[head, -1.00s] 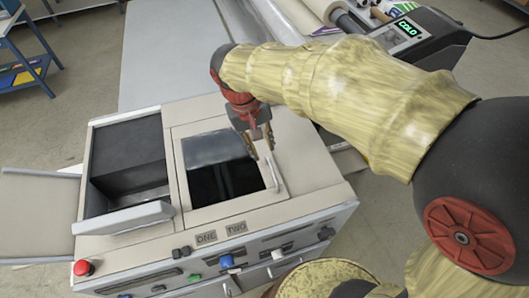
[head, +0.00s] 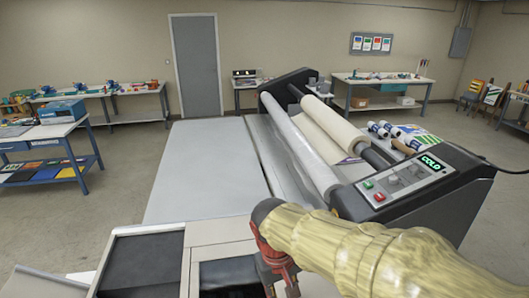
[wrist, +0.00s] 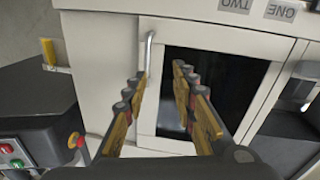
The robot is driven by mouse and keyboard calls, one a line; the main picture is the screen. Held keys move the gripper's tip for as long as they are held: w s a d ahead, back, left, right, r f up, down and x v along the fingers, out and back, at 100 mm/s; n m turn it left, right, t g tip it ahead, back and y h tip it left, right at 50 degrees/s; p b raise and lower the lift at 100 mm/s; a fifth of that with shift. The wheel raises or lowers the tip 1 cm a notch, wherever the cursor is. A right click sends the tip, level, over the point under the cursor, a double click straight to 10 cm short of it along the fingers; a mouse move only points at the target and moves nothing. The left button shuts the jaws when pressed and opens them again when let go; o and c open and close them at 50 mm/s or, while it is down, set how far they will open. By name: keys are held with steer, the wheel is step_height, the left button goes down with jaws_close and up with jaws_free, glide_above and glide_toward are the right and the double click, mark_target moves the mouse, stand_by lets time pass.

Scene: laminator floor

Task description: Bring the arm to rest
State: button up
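My arm, in a yellowish patterned sleeve, reaches in from the lower right of the head view. My gripper (wrist: 158,80) shows in the wrist view with its two fingers apart and nothing between them. It is above the pale cabinet top (wrist: 105,50), by the metal handle (wrist: 149,52) of the dark-windowed lid (wrist: 225,95). In the head view only the upper part of my gripper shows at the bottom edge; its fingertips are cut off.
A flat grey table (head: 205,165) extends beyond the cabinet. An open dark bin (head: 140,265) lies left of the lid.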

steer(key=s+d+f+m+t+b, duration=0.1)
steer(key=s+d+f+b, duration=0.2)
steer(key=s+d+b, duration=0.1)
steer(key=s+d+f+m+t+y+b, duration=0.1)
steer(key=s+d+f+t+b, duration=0.1)
steer(key=s+d+f+b, duration=0.2)
steer(key=s+d+f+m+t+b, duration=0.1)
steer(key=s+d+f+b, duration=0.2)
steer(key=b, duration=0.6)
steer(key=shift+s+d+f+t, duration=0.15)
steer(key=shift+s+d, duration=0.15)
steer(key=shift+d, duration=0.2)
steer(key=shift+s+d+t, duration=0.15)
steer(key=shift+s+d, duration=0.15)
steer(key=shift+d, duration=0.2)
steer(key=shift+d+b, duration=0.3)
steer(key=shift+b, duration=0.2)
steer(key=shift+d+f+m+b, duration=0.25)
steer(key=shift+d+m+b, duration=0.15)
